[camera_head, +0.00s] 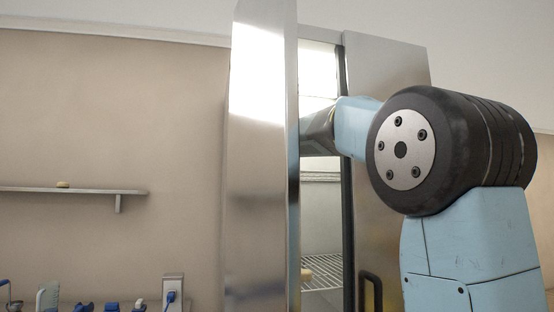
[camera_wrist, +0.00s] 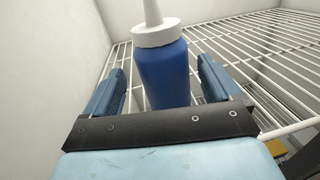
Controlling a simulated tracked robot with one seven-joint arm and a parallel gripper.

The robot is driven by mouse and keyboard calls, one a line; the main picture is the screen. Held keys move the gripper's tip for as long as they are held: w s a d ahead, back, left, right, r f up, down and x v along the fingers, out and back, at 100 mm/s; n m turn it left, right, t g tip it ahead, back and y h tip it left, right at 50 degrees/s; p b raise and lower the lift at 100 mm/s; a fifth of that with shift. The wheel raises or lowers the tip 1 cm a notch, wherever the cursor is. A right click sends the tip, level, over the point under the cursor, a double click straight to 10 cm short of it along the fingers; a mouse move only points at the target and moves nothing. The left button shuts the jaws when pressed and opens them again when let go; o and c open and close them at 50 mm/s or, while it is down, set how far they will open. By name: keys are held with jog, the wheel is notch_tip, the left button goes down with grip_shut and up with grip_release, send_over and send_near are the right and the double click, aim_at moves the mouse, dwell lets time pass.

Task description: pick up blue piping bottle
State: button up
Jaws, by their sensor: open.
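The blue piping bottle (camera_wrist: 163,72) has a white cap and a white nozzle. It stands upright on a white wire shelf (camera_wrist: 215,42) in the wrist view. My gripper (camera_wrist: 164,78) is open, with one blue finger on each side of the bottle. A gap shows between each finger and the bottle. The bottle's lower part is hidden behind the gripper's dark body. In the head view my arm reaches into a steel cabinet (camera_head: 390,75), and the bottle and my fingers are hidden there.
A steel door (camera_head: 258,170) stands open left of my arm. Inside, a lower wire shelf (camera_head: 322,284) holds a small yellowish item (camera_head: 307,275). A wall shelf (camera_head: 70,190) is at left, with several blue-handled things below it. White inner walls are close to the gripper's left.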

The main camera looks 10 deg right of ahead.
jog(key=w, duration=0.2)
jog(key=w+d, duration=0.1)
jog(key=w, duration=0.1)
jog(key=shift+w+d, duration=0.1)
jog(key=shift+w, duration=0.25)
jog(key=shift+c, duration=0.3)
jog(key=c, duration=1.1)
